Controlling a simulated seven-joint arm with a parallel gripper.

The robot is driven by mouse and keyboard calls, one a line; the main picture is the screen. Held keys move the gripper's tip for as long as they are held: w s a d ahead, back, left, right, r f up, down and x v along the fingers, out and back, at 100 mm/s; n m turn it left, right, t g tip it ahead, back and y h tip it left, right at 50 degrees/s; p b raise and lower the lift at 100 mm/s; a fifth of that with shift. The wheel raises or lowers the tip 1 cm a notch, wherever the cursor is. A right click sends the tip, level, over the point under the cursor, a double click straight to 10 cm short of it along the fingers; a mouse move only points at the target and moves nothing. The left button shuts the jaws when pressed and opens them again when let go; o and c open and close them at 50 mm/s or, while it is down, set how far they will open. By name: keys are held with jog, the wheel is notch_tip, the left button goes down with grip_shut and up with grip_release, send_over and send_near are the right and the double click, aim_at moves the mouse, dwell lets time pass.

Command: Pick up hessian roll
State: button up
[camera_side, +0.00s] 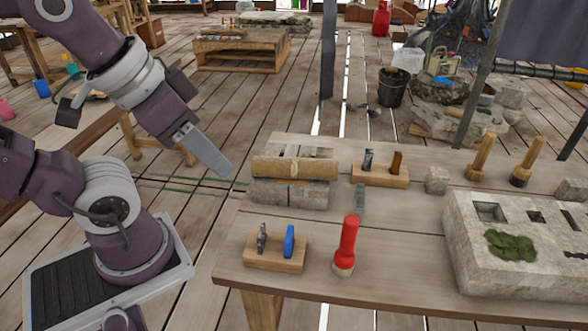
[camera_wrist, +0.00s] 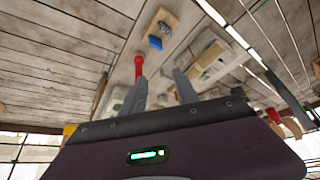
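The hessian roll (camera_side: 295,168) is a tan cylinder. It lies on its side on top of grey stone blocks (camera_side: 288,193) at the table's left side. In the wrist view the roll (camera_wrist: 210,57) shows small, up and right of my fingers, on the blocks. My gripper (camera_side: 222,168) hangs in the air to the left of the roll, apart from it, fingers angled down. In the wrist view my gripper (camera_wrist: 159,77) has its two fingers spread, with nothing held between them.
A wooden holder (camera_side: 275,262) with a blue tool and a red-handled tool (camera_side: 347,245) stand in front of the roll. Another wooden holder (camera_side: 380,174) is to its right. A large stone block (camera_side: 520,270) fills the table's right side.

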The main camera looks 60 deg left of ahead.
jog(key=o, duration=0.9)
